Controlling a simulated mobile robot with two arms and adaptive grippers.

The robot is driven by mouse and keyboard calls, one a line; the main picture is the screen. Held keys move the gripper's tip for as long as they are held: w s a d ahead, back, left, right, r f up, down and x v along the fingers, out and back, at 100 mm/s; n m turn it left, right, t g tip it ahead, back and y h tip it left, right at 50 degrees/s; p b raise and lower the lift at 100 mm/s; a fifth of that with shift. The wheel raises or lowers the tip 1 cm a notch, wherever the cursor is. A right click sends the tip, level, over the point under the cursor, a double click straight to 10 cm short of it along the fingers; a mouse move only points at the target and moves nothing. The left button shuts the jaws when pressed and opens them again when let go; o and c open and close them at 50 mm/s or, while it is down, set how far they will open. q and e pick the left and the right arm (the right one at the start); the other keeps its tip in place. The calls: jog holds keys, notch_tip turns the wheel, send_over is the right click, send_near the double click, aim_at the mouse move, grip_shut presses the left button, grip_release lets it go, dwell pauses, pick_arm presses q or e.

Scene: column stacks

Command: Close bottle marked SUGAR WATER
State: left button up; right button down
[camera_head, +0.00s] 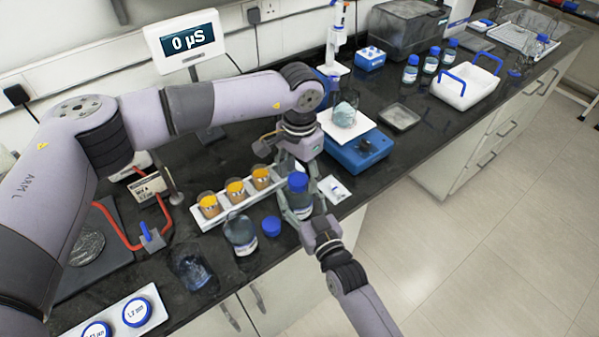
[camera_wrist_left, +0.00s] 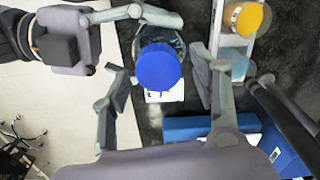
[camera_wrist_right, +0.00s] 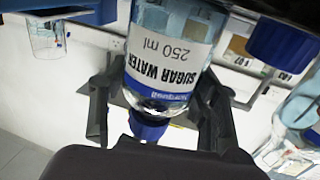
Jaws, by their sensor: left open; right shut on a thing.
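The bottle labelled SUGAR WATER 250 ml (camera_wrist_right: 168,60) appears inverted in the right wrist view. It also shows in the head view (camera_head: 298,204), upright at the bench's front edge. A blue cap (camera_head: 298,181) is on its mouth, also visible in the left wrist view (camera_wrist_left: 157,68) and right wrist view (camera_wrist_right: 147,128). I cannot tell whether it is screwed tight. My right gripper (camera_head: 305,213) is shut around the bottle's body. My left gripper (camera_head: 299,172) points down above the bottle, open, with its fingers (camera_wrist_left: 158,75) on either side of the cap and apart from it.
An open bottle (camera_head: 241,234) and a loose blue cap (camera_head: 271,226) stand just left. A white rack (camera_head: 226,208) with orange-filled beakers is behind them. The floor in front is clear.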

pick_arm(q)
jog(key=shift+r, duration=0.1)
jog(key=shift+r, duration=2.15)
